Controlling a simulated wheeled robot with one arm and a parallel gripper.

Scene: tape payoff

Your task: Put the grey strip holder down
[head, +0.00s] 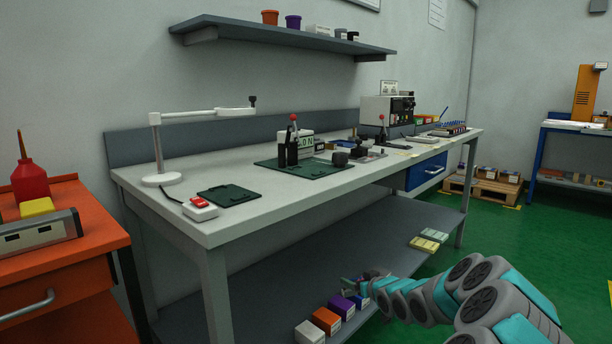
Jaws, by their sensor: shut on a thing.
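My gripper (364,284) is at the end of my arm, low in the picture, in front of the bench's lower shelf. It is shut on the grey strip holder (349,282), of which only a small greyish-green bit shows at the tip. The rest of the holder and most of the fingers are hidden or too small to make out. I cannot tell whether the holder touches anything below it.
The workbench (232,229) carries a white lamp arm (160,179), a dark green mat (228,195) and a larger mat with a press. Its lower shelf (250,295) holds small boxes (326,320) near my gripper. An orange cabinet (80,255) stands left. Green floor is open at right.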

